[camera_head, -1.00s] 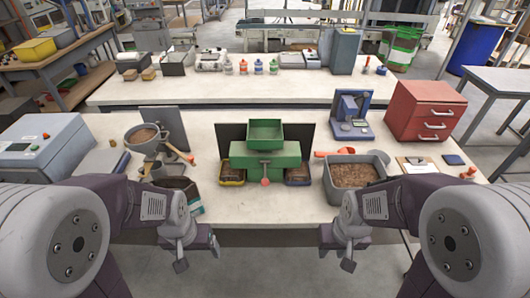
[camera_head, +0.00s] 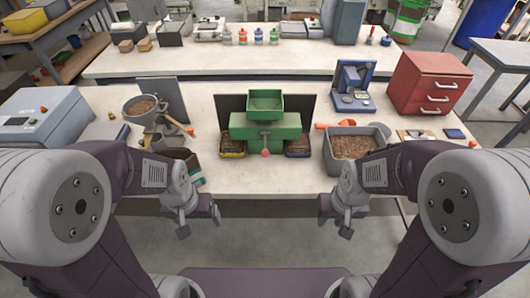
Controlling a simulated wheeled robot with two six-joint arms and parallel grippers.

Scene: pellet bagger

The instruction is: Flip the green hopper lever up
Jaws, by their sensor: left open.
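The green hopper (camera_head: 265,105) sits on a green bagger body (camera_head: 240,129) at the middle of the front table. Its lever (camera_head: 265,151) has a red knob that hangs down at the front of the body. My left gripper (camera_head: 200,222) is open and empty, in front of the table edge and left of the lever. My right gripper (camera_head: 335,222) is open and empty, in front of the edge and right of the lever. Both are well apart from the lever.
Pellet trays (camera_head: 232,149) flank the bagger body. A grey bin of brown pellets (camera_head: 355,147) stands to the right, near a red drawer cabinet (camera_head: 428,83). A scale pan with pellets (camera_head: 144,106) and a dark bag stand left. The tabletop in front of the lever is clear.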

